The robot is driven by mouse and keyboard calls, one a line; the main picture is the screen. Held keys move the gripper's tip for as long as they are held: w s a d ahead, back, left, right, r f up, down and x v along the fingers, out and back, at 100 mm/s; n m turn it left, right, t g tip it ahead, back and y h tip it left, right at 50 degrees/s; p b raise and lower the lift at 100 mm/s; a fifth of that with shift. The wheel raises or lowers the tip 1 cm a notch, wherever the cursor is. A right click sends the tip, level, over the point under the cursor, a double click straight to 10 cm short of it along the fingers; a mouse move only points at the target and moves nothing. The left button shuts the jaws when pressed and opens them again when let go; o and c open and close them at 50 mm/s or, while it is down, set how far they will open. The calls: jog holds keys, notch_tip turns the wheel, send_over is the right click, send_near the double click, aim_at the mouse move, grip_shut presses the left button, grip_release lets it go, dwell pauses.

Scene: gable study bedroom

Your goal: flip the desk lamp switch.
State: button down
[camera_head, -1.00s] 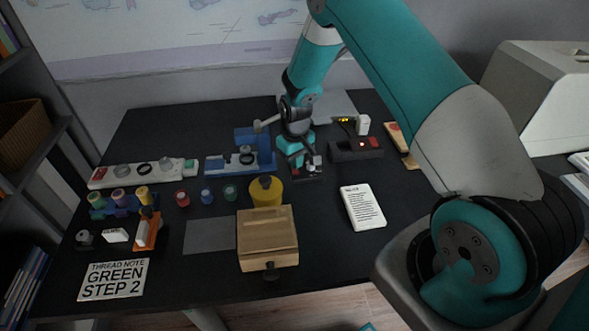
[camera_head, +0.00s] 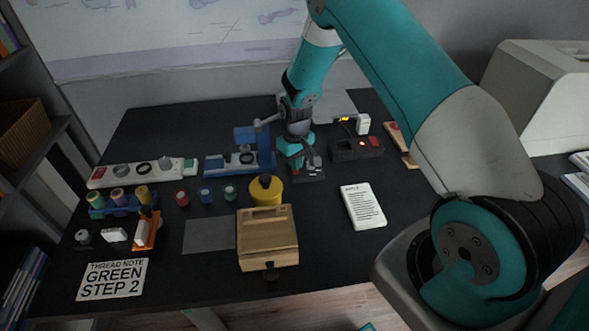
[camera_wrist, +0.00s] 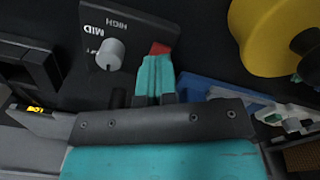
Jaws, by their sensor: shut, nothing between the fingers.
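A small black control panel (camera_wrist: 122,28) carries a grey round knob (camera_wrist: 108,55) with the words MID and HIGH beside it. A red switch-like part (camera_wrist: 160,48) sits to the right of the knob. My gripper (camera_wrist: 153,75) is shut and empty, its teal fingertips right at the red part. I cannot tell whether they touch it, and they cover its lower side. In the head view my gripper (camera_head: 308,166) is low over the same panel (camera_head: 308,178) at mid-desk. No lamp head is clearly visible.
A black box (camera_head: 357,148) with a red light stands right of my gripper, a blue device (camera_head: 255,150) left. A yellow round pot (camera_head: 266,190) and wooden box (camera_head: 267,238) are in front, near a white note (camera_head: 363,205).

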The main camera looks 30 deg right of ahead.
jog(key=shift+f+b, duration=0.65)
jog(key=shift+f, duration=0.3)
jog(key=shift+r, duration=0.2)
jog(key=shift+r+p, duration=2.5)
jog(key=shift+r, duration=0.85)
